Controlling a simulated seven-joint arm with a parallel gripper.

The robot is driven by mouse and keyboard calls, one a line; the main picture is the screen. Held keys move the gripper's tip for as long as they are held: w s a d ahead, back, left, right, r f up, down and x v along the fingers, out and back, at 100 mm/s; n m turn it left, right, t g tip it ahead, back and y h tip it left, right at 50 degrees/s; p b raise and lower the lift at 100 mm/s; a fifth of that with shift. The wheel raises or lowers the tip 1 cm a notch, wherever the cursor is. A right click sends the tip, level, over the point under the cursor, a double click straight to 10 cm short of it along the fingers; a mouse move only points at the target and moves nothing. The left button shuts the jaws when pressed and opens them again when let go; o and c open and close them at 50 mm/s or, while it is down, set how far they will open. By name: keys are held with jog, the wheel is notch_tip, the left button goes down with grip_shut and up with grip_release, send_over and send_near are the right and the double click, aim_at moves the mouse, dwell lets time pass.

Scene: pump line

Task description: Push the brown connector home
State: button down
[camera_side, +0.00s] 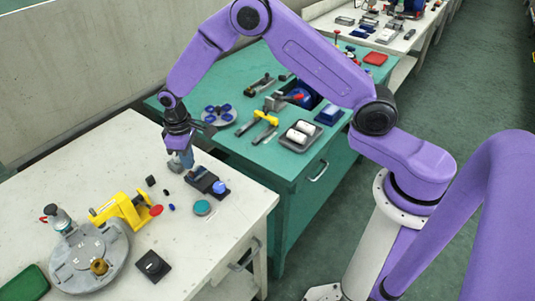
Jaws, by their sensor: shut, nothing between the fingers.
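A small brown piece (99,267), which looks like the brown connector, stands on the near right part of a round grey plate (75,278) at the lower left. It is too small to tell how deep it sits. My gripper (181,162) points down over the far part of the white table, well to the right of and behind the brown piece. Its fingers are shut and empty, close to a dark block with a blue knob (219,187). I cannot tell whether they touch anything.
A yellow bracket (122,208) with a red disc stands between my gripper and the brown piece. A grey valve with a red handle (59,217) rises from the plate. A black square block (153,265) and a teal disc (202,207) lie on the white table (200,240).

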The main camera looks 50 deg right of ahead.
aim_at(191, 171)
jog(key=shift+r, duration=2.45)
